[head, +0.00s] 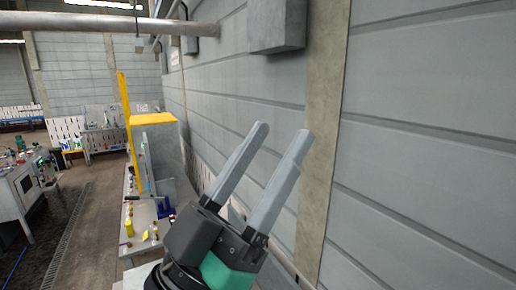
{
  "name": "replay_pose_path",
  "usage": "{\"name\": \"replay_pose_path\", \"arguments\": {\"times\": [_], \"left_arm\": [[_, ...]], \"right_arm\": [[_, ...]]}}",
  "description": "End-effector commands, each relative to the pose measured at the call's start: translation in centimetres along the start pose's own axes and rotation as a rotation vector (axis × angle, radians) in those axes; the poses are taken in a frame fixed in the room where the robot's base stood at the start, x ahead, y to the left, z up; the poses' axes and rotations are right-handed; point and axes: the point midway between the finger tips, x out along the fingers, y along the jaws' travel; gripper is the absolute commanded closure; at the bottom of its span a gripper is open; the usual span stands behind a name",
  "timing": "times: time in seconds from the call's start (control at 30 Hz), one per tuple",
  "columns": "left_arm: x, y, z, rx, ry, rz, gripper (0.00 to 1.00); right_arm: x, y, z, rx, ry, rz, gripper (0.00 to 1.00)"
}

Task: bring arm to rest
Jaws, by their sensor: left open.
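My left gripper (281,139) is large in the middle of the head view. Its two long grey fingers are spread apart and point up and to the right. Nothing is between them. The gripper's dark body with a green part is at the bottom of the view, in front of the grey wall. My right gripper is not in view. No cylinder that I can single out is near the gripper.
A grey panelled wall (420,140) fills the right side. A workbench (140,246) with small items, including a yellow bottle (129,227), stands left of the gripper. A yellow-topped machine (153,119) is behind it. Open floor (95,215) lies further left.

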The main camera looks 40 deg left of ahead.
Motion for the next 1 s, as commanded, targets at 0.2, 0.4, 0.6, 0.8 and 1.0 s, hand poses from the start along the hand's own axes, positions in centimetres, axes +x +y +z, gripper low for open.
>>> {"name": "replay_pose_path", "arguments": {"times": [0.2,0.4,0.6,0.8,1.0], "left_arm": [[-0.97,0.38,-2.13,0.007,0.055,0.008,0.44],[-0.92,0.35,-2.08,0.006,0.054,0.007,0.44],[-0.91,0.34,-2.06,0.006,0.053,0.007,0.44],[-0.91,0.34,-2.06,0.006,0.053,0.007,0.44],[-0.91,0.34,-2.06,0.006,0.053,0.007,0.44]], "right_arm": [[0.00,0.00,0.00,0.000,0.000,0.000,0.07],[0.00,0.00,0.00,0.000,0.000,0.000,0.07],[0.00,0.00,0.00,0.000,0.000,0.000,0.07],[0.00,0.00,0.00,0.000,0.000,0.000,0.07],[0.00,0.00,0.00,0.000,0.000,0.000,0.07]]}}
